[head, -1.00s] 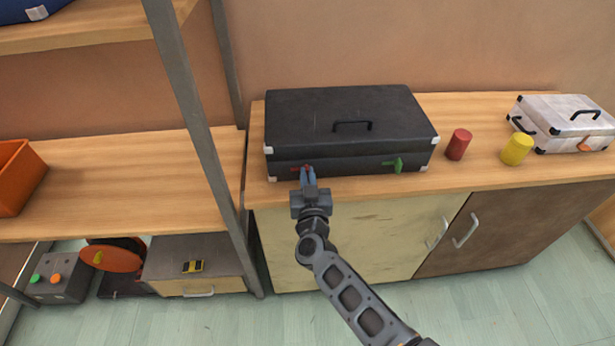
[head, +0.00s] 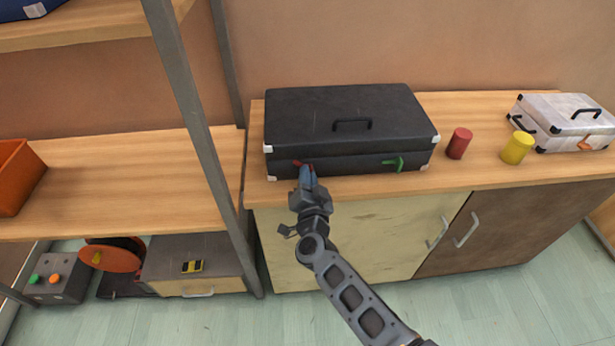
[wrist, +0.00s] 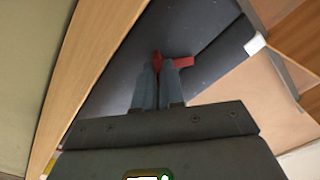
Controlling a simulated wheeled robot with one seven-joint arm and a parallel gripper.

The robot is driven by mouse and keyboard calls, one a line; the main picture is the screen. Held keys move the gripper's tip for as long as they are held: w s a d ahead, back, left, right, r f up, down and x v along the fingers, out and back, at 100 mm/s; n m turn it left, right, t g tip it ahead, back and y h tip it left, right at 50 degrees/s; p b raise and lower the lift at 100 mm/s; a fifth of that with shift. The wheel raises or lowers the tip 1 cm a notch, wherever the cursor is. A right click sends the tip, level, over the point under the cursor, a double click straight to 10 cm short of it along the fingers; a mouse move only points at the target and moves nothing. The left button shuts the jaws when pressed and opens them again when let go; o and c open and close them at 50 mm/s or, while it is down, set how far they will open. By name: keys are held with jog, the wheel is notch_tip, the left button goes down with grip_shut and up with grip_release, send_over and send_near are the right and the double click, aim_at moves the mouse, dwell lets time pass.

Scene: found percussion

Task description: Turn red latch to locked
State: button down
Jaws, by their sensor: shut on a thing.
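The black case (head: 345,110) lies closed on the wooden counter. Its red latch (head: 297,163) is on the left of the front face, partly hidden by my fingers. My gripper (head: 306,170) is at the case front with its blue-grey fingers shut on the red latch. In the wrist view my gripper (wrist: 157,66) has part of the red latch (wrist: 182,62) between its tips, and another red part sticks out to the right. The green latch (head: 393,163) is on the right of the same face, apart from my gripper.
A red cylinder (head: 459,143), a yellow cylinder (head: 517,148) and a white case (head: 562,122) with an orange latch stand to the right on the counter (head: 480,175). A grey shelf post (head: 190,110) rises left of the arm. Cabinet doors are below.

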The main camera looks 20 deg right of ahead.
jog(key=m, duration=0.2)
jog(key=m+b, duration=0.1)
jog(key=m, duration=0.2)
jog(key=shift+f+m, duration=0.2)
jog(key=shift+m, duration=0.1)
jog(key=shift+m+b, duration=0.8)
jog(key=shift+m, duration=1.4)
jog(key=c, duration=1.2)
grip_release()
jog(key=shift+r, duration=0.1)
jog(key=shift+c, duration=0.2)
jog(key=v, duration=0.8)
jog(key=shift+p, duration=0.45)
jog(key=shift+d, duration=0.1)
